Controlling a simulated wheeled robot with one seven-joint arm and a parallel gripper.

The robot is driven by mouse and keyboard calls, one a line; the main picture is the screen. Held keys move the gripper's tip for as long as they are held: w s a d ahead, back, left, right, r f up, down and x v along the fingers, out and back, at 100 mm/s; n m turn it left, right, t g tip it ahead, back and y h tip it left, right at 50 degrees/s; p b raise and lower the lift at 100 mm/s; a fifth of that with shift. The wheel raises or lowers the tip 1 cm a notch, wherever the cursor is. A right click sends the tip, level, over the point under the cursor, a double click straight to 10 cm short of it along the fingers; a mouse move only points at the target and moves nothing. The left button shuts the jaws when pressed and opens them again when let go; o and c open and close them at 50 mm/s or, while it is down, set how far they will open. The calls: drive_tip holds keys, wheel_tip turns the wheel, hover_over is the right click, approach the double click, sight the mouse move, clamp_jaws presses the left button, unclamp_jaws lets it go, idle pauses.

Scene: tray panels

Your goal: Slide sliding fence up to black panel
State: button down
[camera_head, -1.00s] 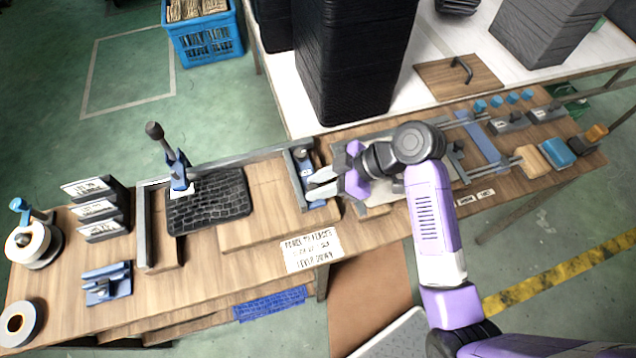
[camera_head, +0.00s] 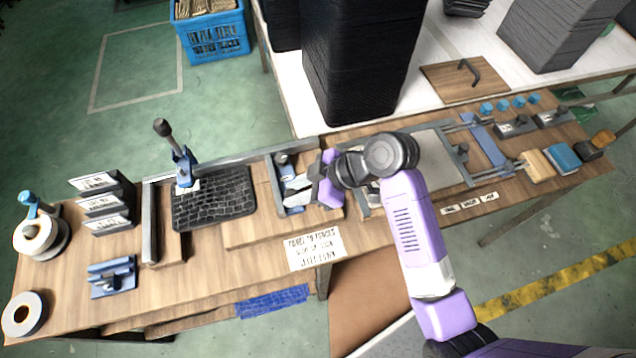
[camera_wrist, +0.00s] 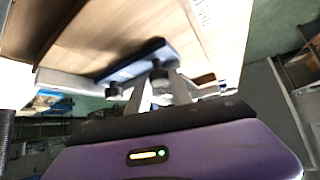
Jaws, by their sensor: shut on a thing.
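The sliding fence (camera_head: 275,186) is an upright grey bar with a blue carriage, standing to the right of the panel. A narrow strip of bare wood shows between them. My gripper (camera_head: 291,194) reaches in from the right and is shut on the sliding fence at its blue carriage. In the wrist view the fingers (camera_wrist: 158,88) are at the blue carriage (camera_wrist: 138,62); the exact contact is partly hidden.
A lever clamp (camera_head: 180,165) stands at the panel's upper left corner. A grey back rail (camera_head: 225,158) runs behind the panel. A label (camera_head: 314,249) lies at the front edge. Tall black stacks (camera_head: 362,60) stand behind. Labelled blocks (camera_head: 105,205) are at the left.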

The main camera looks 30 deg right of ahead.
drive_tip(key=a, duration=0.2)
drive_tip(key=w+a, duration=0.1)
drive_tip(key=a, duration=0.2)
drive_tip(key=w+a, duration=0.1)
drive_tip(key=a, duration=0.2)
drive_tip(key=shift+w+a, duration=0.1)
drive_tip(key=shift+a, duration=0.05)
drive_tip(key=c, duration=1.2)
unclamp_jaws()
drive_tip(key=shift+v, duration=3.9)
